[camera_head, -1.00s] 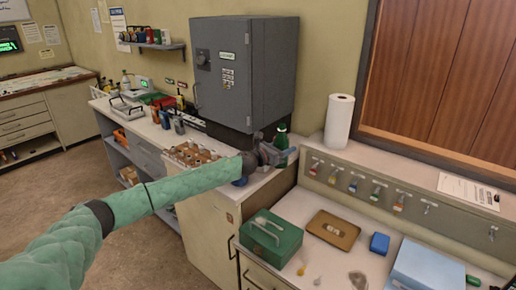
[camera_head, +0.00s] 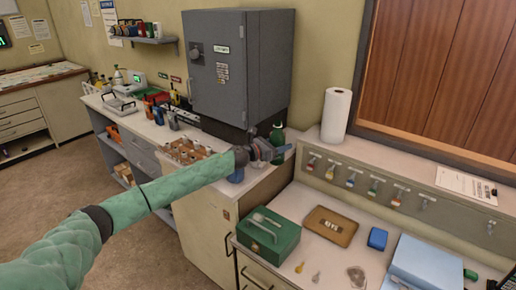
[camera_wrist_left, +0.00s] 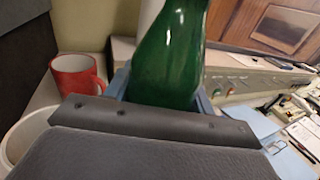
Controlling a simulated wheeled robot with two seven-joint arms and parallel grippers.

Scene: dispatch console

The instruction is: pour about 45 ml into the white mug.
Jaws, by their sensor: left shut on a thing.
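My left gripper (camera_head: 274,149) is shut on a green bottle (camera_head: 278,136) at the right end of the counter. In the left wrist view the bottle (camera_wrist_left: 168,58) stands between the blue finger pads, close to upright, with its top out of the frame. A white round-rimmed vessel (camera_wrist_left: 32,122), which looks like the white mug, shows at the lower left of the wrist view, partly hidden by my gripper. It is beside the bottle, apart from it. I cannot make it out in the head view. My right gripper is not in view.
A red mug (camera_wrist_left: 76,76) stands behind the white vessel. A blue round object (camera_head: 236,175) sits under my left wrist. A grey cabinet (camera_head: 240,68) rises behind the gripper, and a paper roll (camera_head: 336,115) stands to the right. A green box (camera_head: 269,231) is on the lower desk.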

